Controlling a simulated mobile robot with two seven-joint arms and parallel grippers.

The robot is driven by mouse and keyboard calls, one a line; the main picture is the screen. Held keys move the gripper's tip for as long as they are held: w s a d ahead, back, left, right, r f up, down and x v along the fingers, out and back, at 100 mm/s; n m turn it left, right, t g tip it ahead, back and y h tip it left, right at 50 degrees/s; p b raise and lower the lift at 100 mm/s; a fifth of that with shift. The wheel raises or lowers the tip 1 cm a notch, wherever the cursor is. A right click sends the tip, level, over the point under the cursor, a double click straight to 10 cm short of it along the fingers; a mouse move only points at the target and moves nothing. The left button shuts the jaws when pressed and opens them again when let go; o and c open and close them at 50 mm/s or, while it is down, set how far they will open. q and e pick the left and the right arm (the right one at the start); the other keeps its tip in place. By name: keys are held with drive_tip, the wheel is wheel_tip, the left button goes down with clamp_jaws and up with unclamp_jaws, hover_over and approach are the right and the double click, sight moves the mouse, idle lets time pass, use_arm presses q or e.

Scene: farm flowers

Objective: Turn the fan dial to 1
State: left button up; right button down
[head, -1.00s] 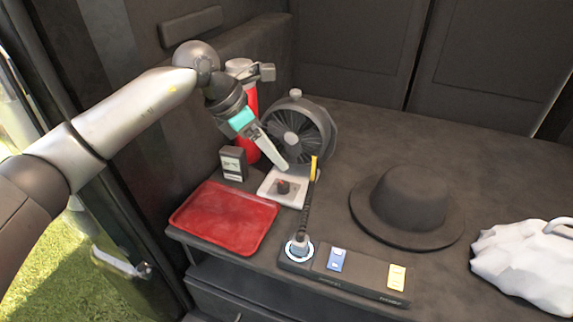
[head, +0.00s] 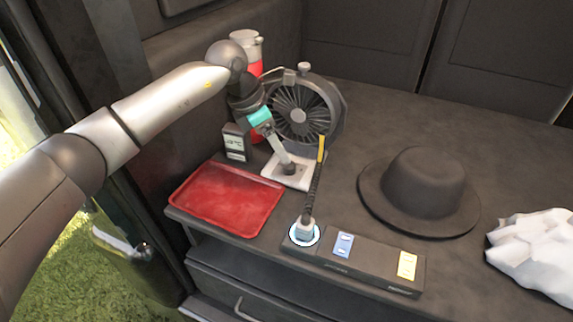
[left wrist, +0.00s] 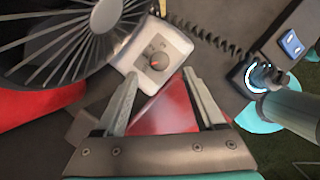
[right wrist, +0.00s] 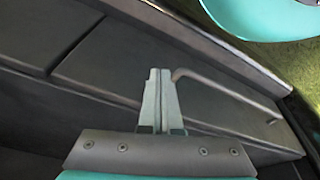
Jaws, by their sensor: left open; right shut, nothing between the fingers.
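The fan (head: 300,115) stands at the back of the counter with a white control box (head: 298,183) at its front. In the left wrist view, the box (left wrist: 139,49) carries a round grey dial (left wrist: 158,61) with a red mark; its setting is too small to read. My left gripper (head: 287,168) points down over the box and hides the dial in the head view. In the left wrist view, the left gripper (left wrist: 159,76) is open and empty, its fingertips either side of the dial's near edge; contact is unclear. My right gripper (right wrist: 159,75) is shut and empty by a drawer front.
A red tray (head: 226,198) lies left of the box, a small display device (head: 234,144) behind it. A power strip (head: 375,268) with a plug (head: 304,231) lies in front. A black hat (head: 420,188) is right. A drawer handle (right wrist: 225,92) is near the right gripper.

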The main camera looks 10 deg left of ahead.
sight(289, 168)
use_arm(q)
drive_tip(key=b+x, duration=0.1)
drive_tip(key=x, duration=0.3)
drive_tip(key=shift+b+x, duration=0.45)
drive_tip(key=shift+x, duration=0.6)
use_arm(e)
drive_tip(key=shift+t, duration=0.4)
drive_tip(key=shift+w+a+r, duration=0.1)
drive_tip(key=shift+w+r, duration=0.2)
drive_tip(key=shift+r, duration=0.45)
drive_tip(key=shift+w+d+r, duration=0.1)
drive_tip(key=shift+w+r, duration=0.2)
drive_tip(key=shift+r, duration=0.45)
drive_tip(key=shift+w+a+r, duration=0.1)
drive_tip(key=shift+w+r, duration=0.2)
drive_tip(key=shift+r, duration=0.45)
use_arm(q)
drive_tip(key=shift+r, duration=0.1)
drive_tip(key=shift+c, duration=0.2)
clamp_jaws()
